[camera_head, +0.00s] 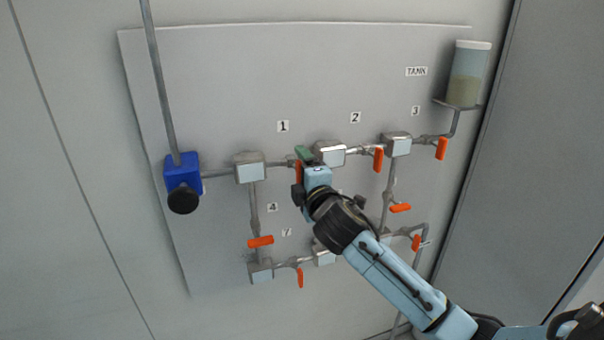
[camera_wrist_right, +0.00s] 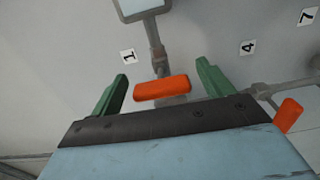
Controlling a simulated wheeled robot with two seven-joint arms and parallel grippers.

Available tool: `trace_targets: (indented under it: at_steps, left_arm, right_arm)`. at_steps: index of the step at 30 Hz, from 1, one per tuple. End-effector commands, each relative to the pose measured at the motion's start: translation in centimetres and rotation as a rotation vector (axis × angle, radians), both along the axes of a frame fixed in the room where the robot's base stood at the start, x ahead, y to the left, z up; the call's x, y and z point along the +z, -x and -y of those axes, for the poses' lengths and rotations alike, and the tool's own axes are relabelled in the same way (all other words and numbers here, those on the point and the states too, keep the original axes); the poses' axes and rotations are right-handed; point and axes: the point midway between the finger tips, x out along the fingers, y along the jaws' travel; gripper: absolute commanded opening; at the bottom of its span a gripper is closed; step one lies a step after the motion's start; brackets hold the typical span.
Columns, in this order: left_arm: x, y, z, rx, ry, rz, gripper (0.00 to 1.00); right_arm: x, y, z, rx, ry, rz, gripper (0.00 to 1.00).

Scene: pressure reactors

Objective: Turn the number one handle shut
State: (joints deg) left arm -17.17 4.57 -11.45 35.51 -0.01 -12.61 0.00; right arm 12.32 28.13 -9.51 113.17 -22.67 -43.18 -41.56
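The number one handle (camera_head: 298,172) is an orange lever on the upper pipe, below and right of the label 1 (camera_head: 283,126). In the head view it hangs downward, across the pipe, partly hidden by my gripper. In the right wrist view the handle (camera_wrist_right: 162,88) lies between the two green fingers of my right gripper (camera_wrist_right: 162,70), with a gap to each finger. The label 1 (camera_wrist_right: 128,56) is beside it. My right gripper also shows in the head view (camera_head: 303,168), at the handle, open. My left gripper is not in view.
A grey panel (camera_head: 215,80) carries pipes, metal blocks and several other orange handles, such as the number two handle (camera_head: 378,159). A blue box with a black knob (camera_head: 183,200) is at the left. A tank (camera_head: 468,75) stands at upper right.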

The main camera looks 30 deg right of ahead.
Motion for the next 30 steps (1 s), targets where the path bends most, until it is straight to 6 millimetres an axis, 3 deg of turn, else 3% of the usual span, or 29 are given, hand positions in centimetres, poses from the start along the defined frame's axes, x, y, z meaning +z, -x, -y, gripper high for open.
trace_targets:
  at_steps: [11,24,30]
  left_arm:
    - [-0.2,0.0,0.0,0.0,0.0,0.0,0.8]
    - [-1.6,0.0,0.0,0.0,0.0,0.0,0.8]
    - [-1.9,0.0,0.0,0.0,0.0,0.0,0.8]
  right_arm:
    - [-0.1,1.1,-0.3,0.001,0.003,0.0,0.8]
    - [-0.2,9.5,-2.3,0.003,0.001,-0.001,0.8]
    - [-0.1,12.1,-2.9,0.001,0.0,-0.001,0.8]
